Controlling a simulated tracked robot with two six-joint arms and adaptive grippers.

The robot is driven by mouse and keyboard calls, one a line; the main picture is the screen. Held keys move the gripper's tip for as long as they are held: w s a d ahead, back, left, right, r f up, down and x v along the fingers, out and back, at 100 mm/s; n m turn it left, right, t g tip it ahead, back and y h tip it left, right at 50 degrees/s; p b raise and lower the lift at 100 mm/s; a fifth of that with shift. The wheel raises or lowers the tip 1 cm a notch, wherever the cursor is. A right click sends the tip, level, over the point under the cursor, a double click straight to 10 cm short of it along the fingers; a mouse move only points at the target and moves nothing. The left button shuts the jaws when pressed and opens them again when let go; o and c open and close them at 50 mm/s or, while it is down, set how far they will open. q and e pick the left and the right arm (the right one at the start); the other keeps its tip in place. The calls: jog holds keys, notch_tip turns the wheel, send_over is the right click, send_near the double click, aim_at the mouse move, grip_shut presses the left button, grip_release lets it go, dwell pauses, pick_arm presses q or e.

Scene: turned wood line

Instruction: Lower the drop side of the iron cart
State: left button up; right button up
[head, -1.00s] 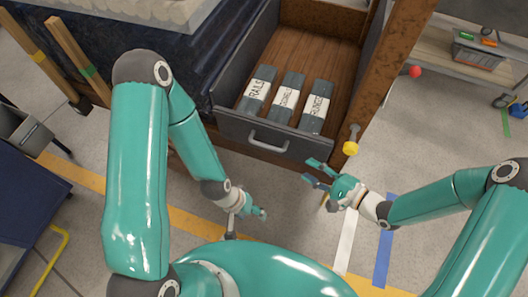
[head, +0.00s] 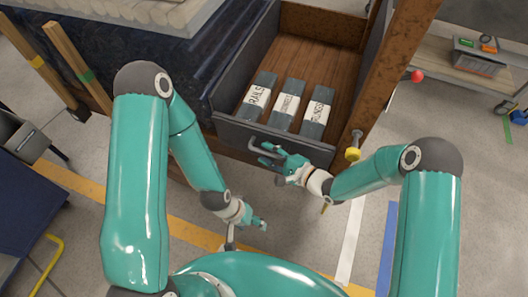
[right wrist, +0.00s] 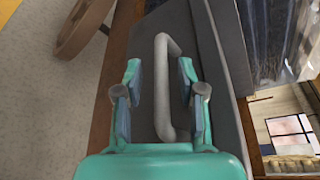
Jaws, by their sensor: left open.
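The iron cart has a dark grey drop side (head: 228,126) that stands upright, with a light grey bar handle (head: 256,146) on its face. My right gripper (head: 268,155) is at the handle. In the right wrist view the handle (right wrist: 161,85) lies between the two open fingers (right wrist: 158,75), with gaps on both sides. A yellow knob (head: 353,154) sits on a pin by the rusty post at the cart's right end. My left gripper (head: 256,222) is open and empty, low over the floor, apart from the cart.
Several labelled dark boxes lie on the cart's wooden floor (head: 325,60). A rusty post (head: 385,80) rises at the right, with a red ball knob (head: 417,76) beyond it. A shelf (head: 450,75) holds a grey bin. Bare floor with taped lines lies in front.

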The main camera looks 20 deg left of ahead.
jog(key=shift+w+a+f, duration=0.1)
jog(key=shift+w+a, duration=0.1)
jog(key=shift+a, duration=0.35)
grip_shut()
